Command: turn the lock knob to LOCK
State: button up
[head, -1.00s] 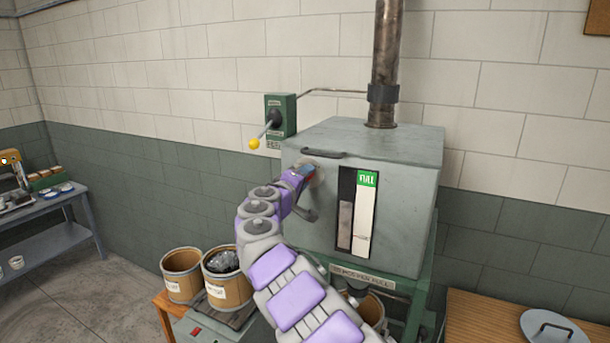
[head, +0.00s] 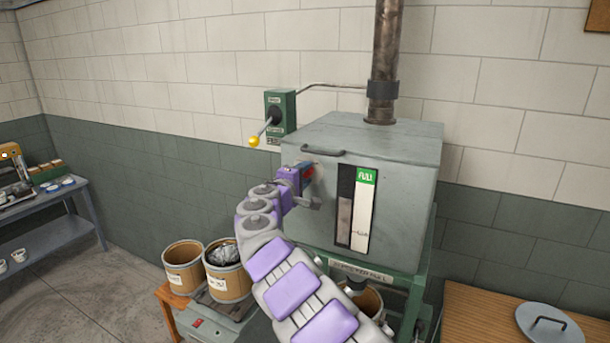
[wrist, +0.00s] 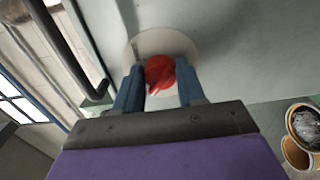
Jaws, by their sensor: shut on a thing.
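The red lock knob (wrist: 160,73) sits on a pale round plate (wrist: 150,42) on the machine's face in the wrist view. My gripper (wrist: 161,88) has one blue finger on each side of the knob and is shut on it. In the head view my gripper (head: 307,171) reaches the left part of the grey machine box (head: 400,215), and my arm hides most of the knob. A white mark shows on the knob's lower part, but I cannot read any LOCK lettering.
A green wall box (head: 281,110) with a yellow-tipped lever (head: 254,141) is above left of my gripper. A dark handle (head: 322,152) is on the box's upper edge. Labelled buckets (head: 185,268) stand below left. A wooden table (head: 480,325) with a grey lid (head: 550,326) is at right.

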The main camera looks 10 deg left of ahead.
jog(key=shift+a+f, duration=0.15)
jog(key=o, duration=1)
jog(key=shift+a, duration=0.35)
jog(key=shift+o, duration=0.2)
jog(key=shift+d, duration=0.15)
jog(key=b+v, duration=0.2)
jog(key=v, duration=1.5)
jog(key=shift+s+a, duration=0.15)
jog(key=shift+a, duration=0.15)
